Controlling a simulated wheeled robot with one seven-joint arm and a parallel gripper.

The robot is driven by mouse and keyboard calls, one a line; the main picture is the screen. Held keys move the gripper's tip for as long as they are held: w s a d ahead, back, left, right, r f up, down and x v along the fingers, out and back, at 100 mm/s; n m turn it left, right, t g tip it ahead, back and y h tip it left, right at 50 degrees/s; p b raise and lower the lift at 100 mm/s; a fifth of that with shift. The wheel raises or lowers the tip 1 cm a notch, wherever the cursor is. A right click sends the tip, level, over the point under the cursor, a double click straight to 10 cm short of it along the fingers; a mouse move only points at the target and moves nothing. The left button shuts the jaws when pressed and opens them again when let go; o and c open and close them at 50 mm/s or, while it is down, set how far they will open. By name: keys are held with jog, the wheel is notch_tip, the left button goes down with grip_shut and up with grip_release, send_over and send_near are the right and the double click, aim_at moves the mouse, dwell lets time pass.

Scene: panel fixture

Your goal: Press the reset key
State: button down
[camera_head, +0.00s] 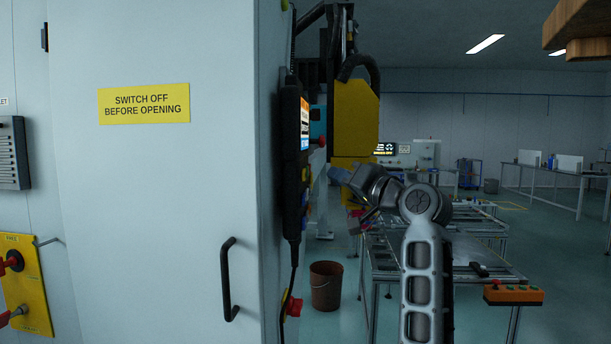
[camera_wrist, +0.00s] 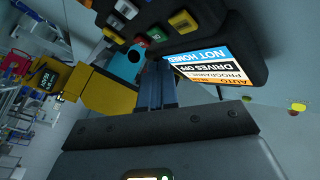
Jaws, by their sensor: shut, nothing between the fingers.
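A black pendant (camera_head: 293,155) hangs on the right side of the grey cabinet, seen almost edge-on in the head view. In the wrist view the pendant (camera_wrist: 215,85) shows a lit screen (camera_wrist: 208,66) reading "NOT HOMED" and "DRIVES OFF".
The cabinet (camera_head: 160,200) fills the left, with a black handle (camera_head: 227,280) on its front. A yellow machine part (camera_head: 355,120) stands behind my gripper. A brown bucket (camera_head: 326,285) is on the floor. A metal table (camera_head: 385,265) stands behind my arm, with an orange button box (camera_head: 513,296).

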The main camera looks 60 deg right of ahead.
jog(key=shift+s+d, duration=0.35)
jog(key=shift+s, duration=0.5)
dwell(0.3)
jog(key=s+a+f+n+g+y, duration=0.1)
jog(key=a+f+n, duration=0.1)
jog(key=a+f, duration=1.05)
jog(key=s+a+f+n+g+y, duration=0.1)
jog(key=a+f+g, duration=0.1)
jog(key=a+f, duration=1.1)
jog(key=s+a+f+n+y, duration=0.2)
jog(key=s+a+f+n, duration=0.2)
jog(key=s+a+f, duration=0.6)
jog(key=s+a+r+n+y, duration=0.1)
jog(key=s+a+n, duration=0.1)
jog(key=s, duration=0.5)
jog(key=s+a+r+n+y, duration=0.2)
jog(key=s+a+n, duration=0.1)
jog(key=s+a, duration=0.2)
jog(key=shift+s+a+r+y, duration=0.15)
jog(key=shift+s+a+y, duration=0.15)
jog(key=shift+s, duration=0.7)
